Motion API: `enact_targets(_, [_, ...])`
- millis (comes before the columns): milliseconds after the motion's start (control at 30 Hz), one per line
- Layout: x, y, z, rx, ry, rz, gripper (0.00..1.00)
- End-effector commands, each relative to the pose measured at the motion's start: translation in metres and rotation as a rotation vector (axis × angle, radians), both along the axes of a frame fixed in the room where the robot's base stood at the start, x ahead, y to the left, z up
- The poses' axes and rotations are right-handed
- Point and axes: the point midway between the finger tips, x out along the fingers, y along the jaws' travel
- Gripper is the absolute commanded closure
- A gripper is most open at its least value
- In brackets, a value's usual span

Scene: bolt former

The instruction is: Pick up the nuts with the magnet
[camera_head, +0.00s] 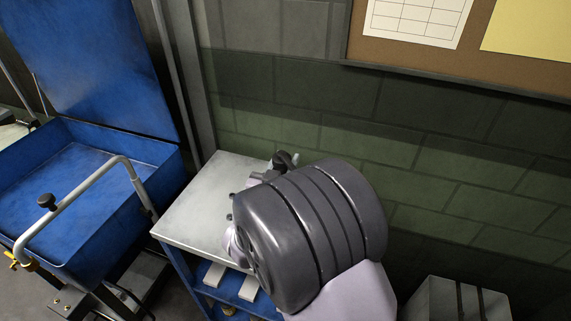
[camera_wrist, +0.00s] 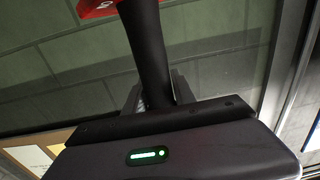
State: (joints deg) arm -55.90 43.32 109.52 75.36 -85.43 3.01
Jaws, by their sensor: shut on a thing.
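In the wrist view my gripper (camera_wrist: 157,88) is shut on a black rod (camera_wrist: 148,45) with a red part (camera_wrist: 98,9) at the top edge of the picture; this looks like the magnet. The rod's other end is hidden behind the gripper body. In the head view my arm hides most of my gripper and what it holds.
A blue bin (camera_head: 85,150) with a raised lid (camera_head: 95,60) and a bent metal handle (camera_head: 95,185) stands left of the bench. A brick wall (camera_head: 450,150) is close behind. A grey box (camera_head: 455,300) stands at lower right.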

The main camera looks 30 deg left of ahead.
Motion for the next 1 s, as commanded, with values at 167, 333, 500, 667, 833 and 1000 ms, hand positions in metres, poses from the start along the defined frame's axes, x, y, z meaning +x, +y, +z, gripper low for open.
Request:
enact_targets(167, [0.000,0.000,0.018,0.003,-0.004,0.000,1.00])
enact_targets(333, [0.000,0.000,0.030,0.001,-0.002,0.000,1.00])
enact_targets(500, [0.000,0.000,0.045,0.002,-0.003,0.000,1.00])
enact_targets(667, [0.000,0.000,0.054,0.000,-0.003,0.000,1.00])
enact_targets(833, [0.000,0.000,0.056,0.000,-0.002,0.000,1.00])
enact_targets(1000, [0.000,0.000,0.055,0.000,-0.002,0.000,1.00])
